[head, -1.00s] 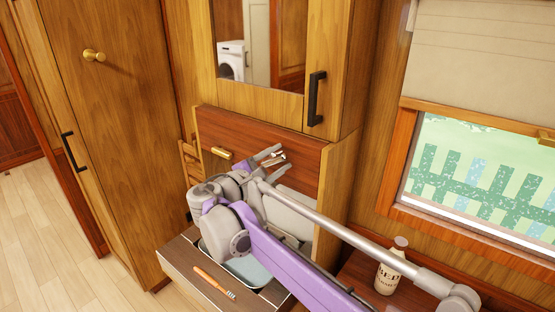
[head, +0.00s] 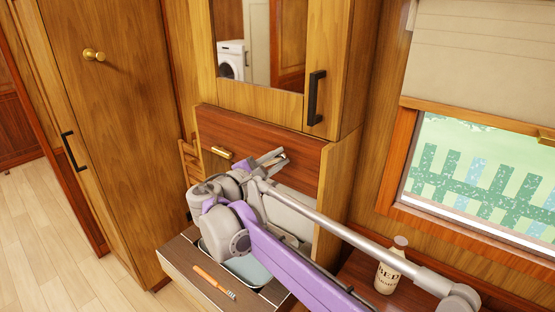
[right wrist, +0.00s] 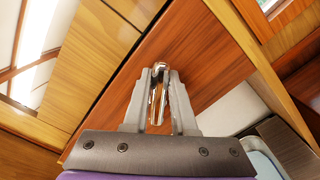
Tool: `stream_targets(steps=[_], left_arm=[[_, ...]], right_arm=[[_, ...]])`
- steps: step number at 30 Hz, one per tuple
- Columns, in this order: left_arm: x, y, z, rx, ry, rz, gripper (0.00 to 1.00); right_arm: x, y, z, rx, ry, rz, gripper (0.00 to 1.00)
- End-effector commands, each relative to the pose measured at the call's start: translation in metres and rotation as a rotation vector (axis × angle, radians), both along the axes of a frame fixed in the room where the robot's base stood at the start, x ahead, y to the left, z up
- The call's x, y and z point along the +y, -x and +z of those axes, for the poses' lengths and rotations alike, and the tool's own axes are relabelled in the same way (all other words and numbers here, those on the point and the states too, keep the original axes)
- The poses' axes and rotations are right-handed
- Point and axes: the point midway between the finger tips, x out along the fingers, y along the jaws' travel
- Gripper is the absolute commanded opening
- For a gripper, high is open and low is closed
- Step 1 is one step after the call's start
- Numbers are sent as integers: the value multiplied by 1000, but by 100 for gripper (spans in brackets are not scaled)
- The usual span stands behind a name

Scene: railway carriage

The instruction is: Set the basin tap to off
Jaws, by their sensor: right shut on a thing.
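The chrome basin tap (right wrist: 158,92) stands out from the reddish wood panel (head: 300,145). In the right wrist view it lies between the two grey fingers of my right gripper (right wrist: 157,105), which is shut on it. In the head view my right gripper (head: 270,160) is at the panel, and its fingers largely hide the tap. The pale basin (head: 254,270) is below, partly covered by my right arm; an edge of it also shows in the right wrist view (right wrist: 262,160). My left gripper is not in view.
An orange toothbrush (head: 214,283) lies on the dark ledge left of the basin. A labelled bottle (head: 388,272) stands to the right, close to my right arm.

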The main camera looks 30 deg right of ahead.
Motion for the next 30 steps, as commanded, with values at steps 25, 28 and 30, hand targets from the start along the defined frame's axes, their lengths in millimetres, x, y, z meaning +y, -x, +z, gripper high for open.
stream_targets(steps=[25, 28, 30], left_arm=[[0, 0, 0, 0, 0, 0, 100], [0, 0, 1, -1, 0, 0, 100], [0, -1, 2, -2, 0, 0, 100]], right_arm=[[0, 0, 0, -3, -2, 1, 0], [0, 0, -1, -16, -7, 1, 0], [0, 1, -1, -36, -15, 1, 0]])
